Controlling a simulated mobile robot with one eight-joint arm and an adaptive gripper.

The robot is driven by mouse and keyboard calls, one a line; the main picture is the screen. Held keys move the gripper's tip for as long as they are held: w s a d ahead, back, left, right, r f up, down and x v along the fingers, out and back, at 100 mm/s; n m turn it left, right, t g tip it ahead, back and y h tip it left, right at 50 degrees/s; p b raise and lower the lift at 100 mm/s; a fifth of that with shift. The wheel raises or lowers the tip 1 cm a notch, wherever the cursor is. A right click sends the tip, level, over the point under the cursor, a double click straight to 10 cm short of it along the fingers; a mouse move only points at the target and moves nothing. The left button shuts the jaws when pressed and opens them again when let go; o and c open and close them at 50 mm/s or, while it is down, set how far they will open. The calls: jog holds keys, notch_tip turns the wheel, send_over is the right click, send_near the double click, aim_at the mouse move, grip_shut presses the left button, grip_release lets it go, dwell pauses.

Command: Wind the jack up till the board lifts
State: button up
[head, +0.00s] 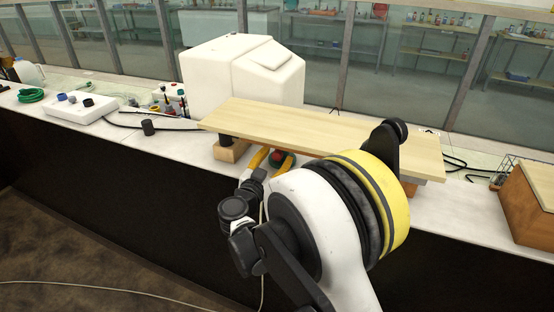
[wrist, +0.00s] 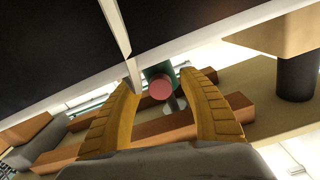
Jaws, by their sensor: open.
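The pale wooden board (head: 320,128) lies flat over the bench, on a black post (head: 225,140) and wooden block (head: 229,152) at its left end. Under its front edge a green part with a red round end (head: 277,155) shows, seemingly the jack's knob; the rest of the jack is hidden. In the wrist view the red end (wrist: 160,88) lies between the yellow fingertips of my gripper (wrist: 156,80). My gripper (head: 271,161) is open, its fingers either side of the red end; I cannot tell if they touch it. The board's right support is mostly hidden behind my arm.
A white tank-like box (head: 240,75) stands behind the board. A wooden box (head: 530,205) and wire rack (head: 503,172) are at the right.

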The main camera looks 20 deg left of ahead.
jog(key=shift+w, duration=0.15)
grip_shut()
jog(key=shift+m, duration=1.5)
grip_release()
